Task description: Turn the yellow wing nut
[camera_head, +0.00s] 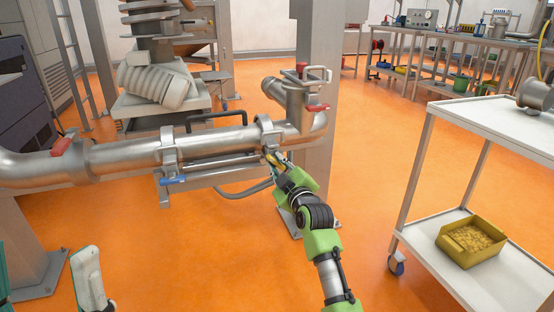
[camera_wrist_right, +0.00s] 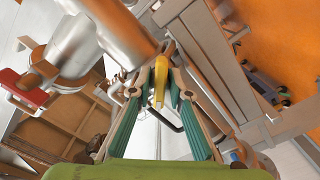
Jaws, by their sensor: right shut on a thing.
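The yellow wing nut (camera_wrist_right: 160,80) shows in the right wrist view between the two teal-padded fingers of my right gripper (camera_wrist_right: 160,88). The fingers are shut on it, one on each side. In the head view my right gripper (camera_head: 271,156) is at the clamp (camera_head: 268,131) on the steel pipe, near the pipe's right end. The wing nut is small there and mostly hidden by the fingers. My left gripper (camera_head: 42,262) shows in part at the bottom left of the head view, its fingers wide apart and empty, away from the pipe.
The steel pipe (camera_head: 125,154) runs across the left half. A blue-handled part (camera_head: 173,180) and red handles (camera_head: 61,146) (camera_head: 318,107) stick out from it. A white cart (camera_head: 490,118) with a yellow bin (camera_head: 470,241) stands at the right. Orange floor between is clear.

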